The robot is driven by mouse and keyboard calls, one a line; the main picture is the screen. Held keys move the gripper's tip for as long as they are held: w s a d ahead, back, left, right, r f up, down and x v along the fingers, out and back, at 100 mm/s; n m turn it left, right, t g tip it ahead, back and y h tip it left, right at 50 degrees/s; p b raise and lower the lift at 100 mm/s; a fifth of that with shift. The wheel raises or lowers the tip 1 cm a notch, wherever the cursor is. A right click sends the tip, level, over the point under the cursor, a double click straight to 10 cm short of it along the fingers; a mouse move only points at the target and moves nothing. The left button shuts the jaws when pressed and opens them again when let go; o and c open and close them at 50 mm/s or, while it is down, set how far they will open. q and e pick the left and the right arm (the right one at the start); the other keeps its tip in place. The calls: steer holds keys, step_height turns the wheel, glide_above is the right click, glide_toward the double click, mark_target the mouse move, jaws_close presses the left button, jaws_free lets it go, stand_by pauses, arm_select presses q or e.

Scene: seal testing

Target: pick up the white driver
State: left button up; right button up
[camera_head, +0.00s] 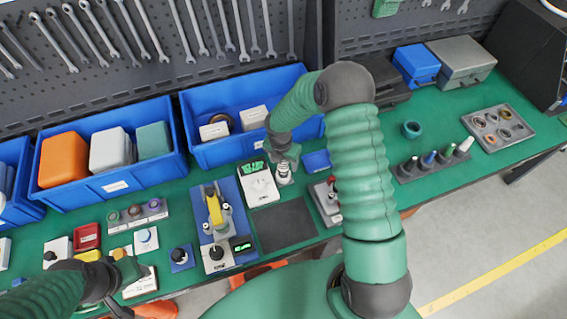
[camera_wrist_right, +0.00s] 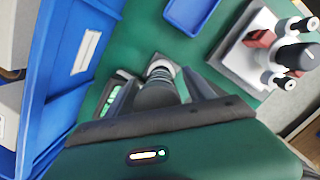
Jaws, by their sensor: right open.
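The white driver (camera_head: 466,145) stands upright at the right end of a dark rack (camera_head: 433,162) on the right part of the bench, beside green, blue and black ones. My right gripper (camera_head: 284,166) is far to its left, pointing down over a small silver and dark cylinder (camera_head: 284,178). In the right wrist view its open fingers (camera_wrist_right: 162,88) lie on either side of that cylinder (camera_wrist_right: 158,72); contact cannot be told. The white driver is not in the right wrist view. My left gripper (camera_head: 122,277) is low at the left, over small items; its jaws are unclear.
A white device with a green display (camera_head: 258,184) is beside the right gripper. Blue bins (camera_head: 200,150) line the back. A white clamp fixture (camera_head: 326,200) stands to the right. A grey tray of rings (camera_head: 498,128) lies past the rack. Green bench is bare around the teal ring (camera_head: 411,130).

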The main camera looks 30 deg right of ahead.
steer(key=shift+w+f, duration=0.15)
steer(key=shift+f, duration=0.7)
jaws_close()
steer(key=shift+r, duration=0.1)
steer(key=shift+d, duration=0.1)
steer(key=shift+w+r, duration=0.1)
steer(key=shift+r, duration=0.55)
step_height(320, 180, up, 2)
steer(key=shift+r+b, duration=0.1)
steer(key=shift+b, duration=0.35)
steer(key=s+a+r+b, duration=0.1)
steer(key=s+a+b, duration=0.2)
steer(key=s+a, duration=0.7)
steer(key=s, duration=0.2)
steer(key=shift+s+r, duration=0.2)
steer(key=shift+s, duration=0.15)
